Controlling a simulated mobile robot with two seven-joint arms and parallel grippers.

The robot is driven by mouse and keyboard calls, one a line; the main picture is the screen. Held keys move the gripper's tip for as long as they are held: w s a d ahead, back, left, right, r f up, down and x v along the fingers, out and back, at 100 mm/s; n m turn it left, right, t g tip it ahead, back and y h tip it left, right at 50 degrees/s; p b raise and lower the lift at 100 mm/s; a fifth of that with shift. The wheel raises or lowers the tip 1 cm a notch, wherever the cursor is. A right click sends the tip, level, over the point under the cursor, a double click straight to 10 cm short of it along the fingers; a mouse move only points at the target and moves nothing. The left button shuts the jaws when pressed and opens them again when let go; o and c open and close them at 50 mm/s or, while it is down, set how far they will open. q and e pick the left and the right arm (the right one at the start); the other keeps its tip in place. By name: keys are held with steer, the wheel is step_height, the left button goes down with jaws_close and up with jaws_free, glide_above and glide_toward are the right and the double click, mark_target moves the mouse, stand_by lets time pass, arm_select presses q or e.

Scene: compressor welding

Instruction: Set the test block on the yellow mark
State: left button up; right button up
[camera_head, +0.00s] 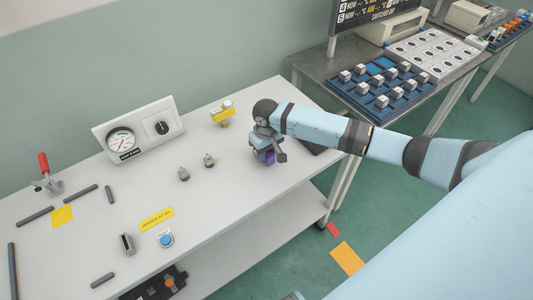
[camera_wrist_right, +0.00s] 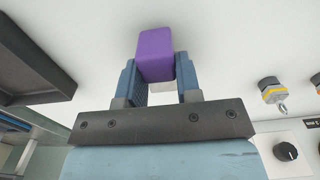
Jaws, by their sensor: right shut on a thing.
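The purple test block (camera_head: 269,158) is between the fingers of my right gripper (camera_head: 267,150), over the right part of the white table. In the right wrist view, the blue fingers of my right gripper (camera_wrist_right: 161,85) are shut on both sides of the purple block (camera_wrist_right: 155,50). I cannot tell whether the block touches the table. The yellow mark (camera_head: 62,215) is a flat square at the table's far left, among dark bars, well apart from the gripper. My left gripper is not in view.
A gauge panel (camera_head: 138,131) stands at the table's back. A red-handled clamp (camera_head: 47,176) stands behind the yellow mark. A dark tray (camera_wrist_right: 45,70) lies beside the gripper.

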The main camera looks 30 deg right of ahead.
steer(key=shift+f, duration=0.65)
steer(key=o, duration=1)
steer(key=shift+f, duration=0.1)
steer(key=shift+o, duration=0.2)
